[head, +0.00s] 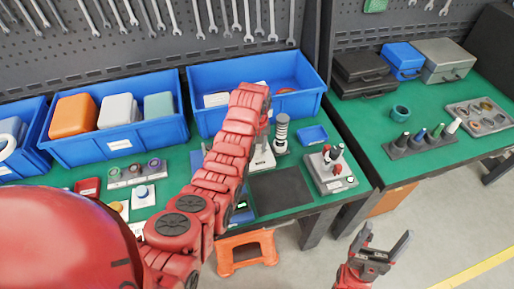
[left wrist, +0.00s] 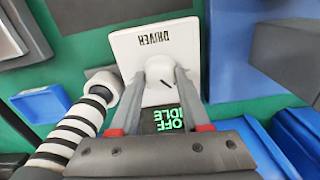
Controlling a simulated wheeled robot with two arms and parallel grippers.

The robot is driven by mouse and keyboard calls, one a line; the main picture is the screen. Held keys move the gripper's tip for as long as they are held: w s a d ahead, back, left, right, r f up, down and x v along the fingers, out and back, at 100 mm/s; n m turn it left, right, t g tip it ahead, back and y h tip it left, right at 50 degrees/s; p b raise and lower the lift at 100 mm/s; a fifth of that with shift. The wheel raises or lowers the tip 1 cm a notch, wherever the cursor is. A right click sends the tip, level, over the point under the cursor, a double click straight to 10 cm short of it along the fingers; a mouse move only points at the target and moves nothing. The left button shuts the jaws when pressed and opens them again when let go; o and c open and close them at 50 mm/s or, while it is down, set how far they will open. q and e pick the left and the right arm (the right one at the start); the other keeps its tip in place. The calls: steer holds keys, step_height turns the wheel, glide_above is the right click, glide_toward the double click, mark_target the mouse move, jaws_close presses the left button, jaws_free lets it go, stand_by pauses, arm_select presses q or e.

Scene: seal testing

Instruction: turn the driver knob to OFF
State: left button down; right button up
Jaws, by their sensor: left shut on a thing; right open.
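The driver's white panel (left wrist: 122,48) shows in the left wrist view, with the word DRIVER upside down. Its white round knob (left wrist: 158,66) carries a short dark mark slanting toward the lower right in the picture. My left gripper (left wrist: 161,76) is shut on the knob, one finger on each side. A small dark display (left wrist: 165,118) below shows green text, upside down, reading OFF and IDLE; the fingers partly cover its surroundings. In the head view my left arm hides the gripper and knob; part of the white driver (head: 264,158) shows beside it. My right gripper (head: 386,243) is open and empty.
A black-and-white striped cylinder (left wrist: 75,132) stands close beside the driver; it also shows in the head view (head: 282,130). A dark mat (head: 280,192) lies in front.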

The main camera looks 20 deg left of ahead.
mark_target(257, 149)
arm_select(q)
steer(key=shift+c, duration=1.8)
jaws_free()
steer(key=shift+r+b, duration=0.3)
steer(key=shift+r, duration=0.25)
steer(key=shift+w+r+b, duration=0.1)
steer(key=shift+r+b, duration=0.2)
steer(key=shift+r, duration=0.45)
step_height(257, 149, up, 15)
steer(key=p, duration=1.3)
steer(key=shift+f+p, duration=0.15)
steer(key=shift+p, duration=0.2)
